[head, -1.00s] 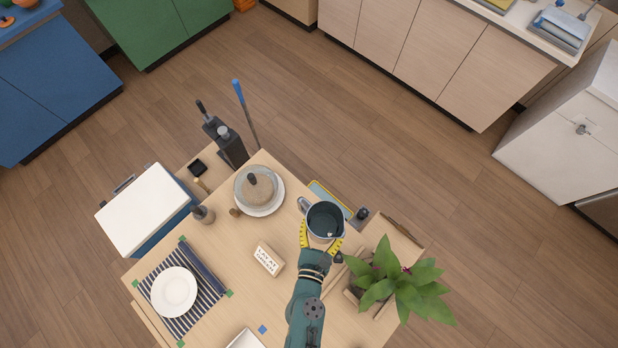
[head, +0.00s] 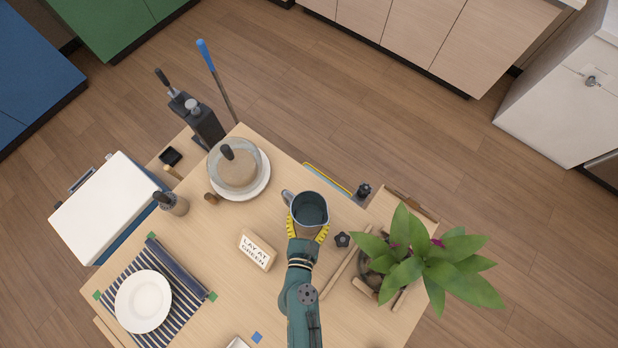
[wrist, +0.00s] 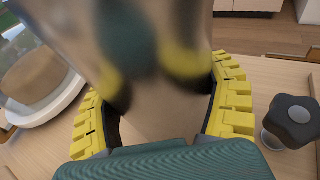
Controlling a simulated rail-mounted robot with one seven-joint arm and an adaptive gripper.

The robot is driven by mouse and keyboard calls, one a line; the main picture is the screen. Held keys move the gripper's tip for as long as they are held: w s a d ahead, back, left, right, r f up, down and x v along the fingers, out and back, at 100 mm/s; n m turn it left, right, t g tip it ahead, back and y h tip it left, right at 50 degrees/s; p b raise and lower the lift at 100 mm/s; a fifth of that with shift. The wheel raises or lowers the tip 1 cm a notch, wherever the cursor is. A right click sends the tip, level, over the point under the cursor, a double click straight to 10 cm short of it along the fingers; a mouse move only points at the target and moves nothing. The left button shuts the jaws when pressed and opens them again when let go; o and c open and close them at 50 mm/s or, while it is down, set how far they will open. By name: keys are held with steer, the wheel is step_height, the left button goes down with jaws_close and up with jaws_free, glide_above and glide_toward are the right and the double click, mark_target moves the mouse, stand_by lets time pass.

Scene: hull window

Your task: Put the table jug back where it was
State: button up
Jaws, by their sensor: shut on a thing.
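The table jug (head: 310,209) is a grey metal jug with a dark inside and a handle on its left. It is upright near the table's far right edge in the head view. My gripper (head: 307,230) is shut on its near side, with yellow fingers around the body. In the wrist view the jug (wrist: 150,45) is a large blurred shiny surface between the yellow fingers (wrist: 160,110). I cannot tell whether its base touches the table (head: 215,235).
A domed dish (head: 238,168) stands left of the jug, and a "LAY AT GREEN" sign (head: 257,250) lower left. A black knob (head: 342,239) and a potted plant (head: 430,258) are to the right. A plate (head: 143,301) lies on a striped mat. Bare table separates sign and jug.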

steer(key=shift+f, duration=0.45)
steer(key=o, duration=0.8)
steer(key=shift+f, duration=0.2)
steer(key=shift+o, duration=1.4)
steer(key=shift+r, duration=0.1)
steer(key=shift+r, duration=0.1)
